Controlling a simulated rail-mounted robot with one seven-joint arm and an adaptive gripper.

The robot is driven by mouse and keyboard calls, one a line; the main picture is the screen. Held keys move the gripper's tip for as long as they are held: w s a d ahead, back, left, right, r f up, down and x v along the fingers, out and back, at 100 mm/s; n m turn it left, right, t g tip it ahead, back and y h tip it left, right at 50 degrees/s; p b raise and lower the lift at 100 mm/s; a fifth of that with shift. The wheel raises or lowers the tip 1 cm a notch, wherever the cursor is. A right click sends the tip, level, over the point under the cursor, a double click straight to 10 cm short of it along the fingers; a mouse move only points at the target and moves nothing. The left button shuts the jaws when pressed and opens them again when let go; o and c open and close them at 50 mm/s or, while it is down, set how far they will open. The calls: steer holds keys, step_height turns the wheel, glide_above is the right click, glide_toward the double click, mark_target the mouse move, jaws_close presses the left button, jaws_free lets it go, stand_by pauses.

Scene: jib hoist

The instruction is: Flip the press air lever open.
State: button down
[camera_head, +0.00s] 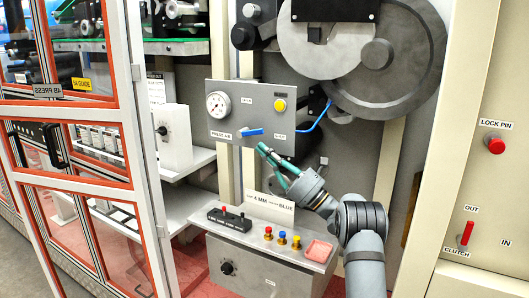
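The press air lever (252,132) has a blue handle and is low on a grey panel (232,98). The handle lies nearly level, between the "PRESS AIR" label on its left and the "SHUT" label on its right. The "OPEN" label is above it. My gripper (265,151), with green fingers, is just below and right of the lever, pointing up and left toward it. It looks apart from the handle, but the depth is hard to judge. The fingers are seen close together at an angle, so their opening is unclear.
The panel also carries a round gauge (218,104) and a yellow button (280,104); a blue hose (316,118) runs off its right side. Below is a control box (258,268) with colored knobs and a sign (269,208). A red-edged door frame (142,150) stands left.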

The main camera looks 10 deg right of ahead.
steer(key=b+v, duration=0.6)
steer(key=v, duration=0.5)
steer(key=shift+f, duration=0.5)
